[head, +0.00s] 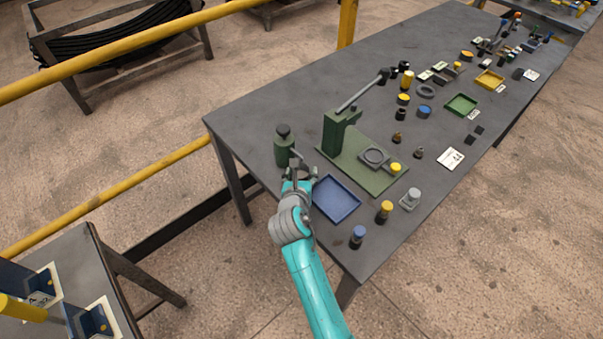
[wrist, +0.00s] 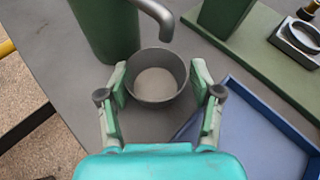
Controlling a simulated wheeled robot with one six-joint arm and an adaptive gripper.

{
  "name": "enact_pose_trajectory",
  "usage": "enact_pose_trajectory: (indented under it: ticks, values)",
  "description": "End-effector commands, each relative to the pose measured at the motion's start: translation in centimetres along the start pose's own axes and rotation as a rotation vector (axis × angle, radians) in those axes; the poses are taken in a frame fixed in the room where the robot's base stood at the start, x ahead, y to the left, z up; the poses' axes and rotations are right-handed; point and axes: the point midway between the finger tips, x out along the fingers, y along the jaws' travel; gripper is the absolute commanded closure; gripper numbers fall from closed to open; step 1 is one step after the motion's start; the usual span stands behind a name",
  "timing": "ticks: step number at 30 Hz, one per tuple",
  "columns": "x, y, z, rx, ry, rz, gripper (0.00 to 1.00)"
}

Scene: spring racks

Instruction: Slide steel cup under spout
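The grey steel cup (wrist: 157,88) stands upright on the table in the wrist view, its mouth towards me and its inside looking empty. My gripper (wrist: 158,84) has one finger on each side of it, both pads appearing to touch its wall. The bent grey spout (wrist: 155,14) comes from the green dispenser (wrist: 104,28), and its end shows over the cup's far rim. In the head view my gripper (head: 299,176) is low beside the green dispenser (head: 284,150) with its dark knob. The cup is mostly hidden there by my gripper.
A blue tray (head: 356,209) lies close on my gripper's right. Behind it is a green lever press (head: 338,133) on a green base plate (head: 376,186). Small capped jars (head: 384,212) stand right of the tray. The table's left end is clear.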

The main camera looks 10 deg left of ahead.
Motion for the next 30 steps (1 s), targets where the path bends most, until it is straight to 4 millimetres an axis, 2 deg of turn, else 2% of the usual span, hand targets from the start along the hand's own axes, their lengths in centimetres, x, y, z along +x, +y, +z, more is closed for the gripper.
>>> enact_pose_trajectory:
  ticks: [10,14,17,30]
  values:
    - [0.0,0.0,-0.1,-0.001,0.002,0.000,0.18]
    - [-0.7,0.0,-0.1,-0.001,0.001,0.000,0.18]
    - [-1.9,0.1,-0.1,-0.001,0.000,0.001,0.18]
    - [-10.1,0.1,-0.1,-0.002,0.001,0.003,0.18]
